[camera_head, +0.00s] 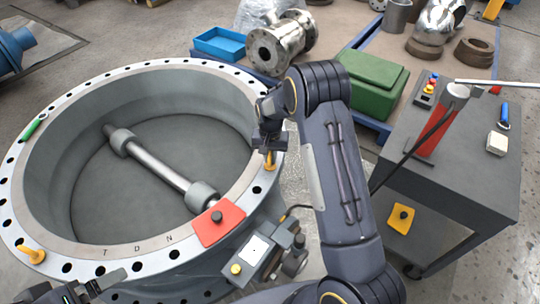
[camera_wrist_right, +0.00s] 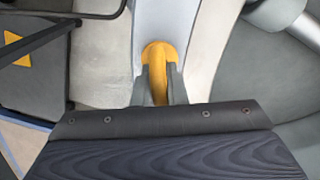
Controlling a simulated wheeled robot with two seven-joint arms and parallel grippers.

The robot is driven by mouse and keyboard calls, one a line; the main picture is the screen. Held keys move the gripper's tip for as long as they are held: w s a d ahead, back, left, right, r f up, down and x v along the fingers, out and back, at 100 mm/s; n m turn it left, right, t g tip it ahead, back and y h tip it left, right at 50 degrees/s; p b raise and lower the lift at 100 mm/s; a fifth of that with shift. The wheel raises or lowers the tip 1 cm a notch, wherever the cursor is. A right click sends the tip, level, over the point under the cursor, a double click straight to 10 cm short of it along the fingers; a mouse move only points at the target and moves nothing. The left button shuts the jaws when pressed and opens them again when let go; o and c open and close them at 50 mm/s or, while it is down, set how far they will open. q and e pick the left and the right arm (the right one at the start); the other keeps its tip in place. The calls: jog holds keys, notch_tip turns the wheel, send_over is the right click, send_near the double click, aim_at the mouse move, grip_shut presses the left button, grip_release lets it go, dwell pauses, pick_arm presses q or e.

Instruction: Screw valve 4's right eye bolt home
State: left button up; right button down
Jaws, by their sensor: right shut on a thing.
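The large grey valve (camera_head: 60,258) lies flat with a ring of holes in its flange; its disc and shaft show inside. My right gripper (camera_head: 269,150) is over the right side of the flange, shut on a yellow eye bolt (camera_head: 270,161). In the right wrist view the eye bolt (camera_wrist_right: 159,54) sits between the two fingers (camera_wrist_right: 158,84), which hide part of it. The bolt's thread and its seating in the hole are hidden. A second yellow eye bolt (camera_head: 33,255) stands at the flange's left front. My left gripper (camera_head: 98,284) is at the lower left, its jaws unclear.
A green marker (camera_head: 35,127) lies on the left rim. A grey cart (camera_head: 465,150) stands right; a green case (camera_head: 371,83) is behind my right arm.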

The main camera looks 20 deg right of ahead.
jog(key=shift+m, duration=0.8)
jog(key=c, duration=1.5)
grip_release()
jog(key=shift+o, duration=0.2)
notch_tip(320, 180, up, 8)
jog(key=shift+f+p, duration=0.1)
jog(key=shift+p, duration=0.6)
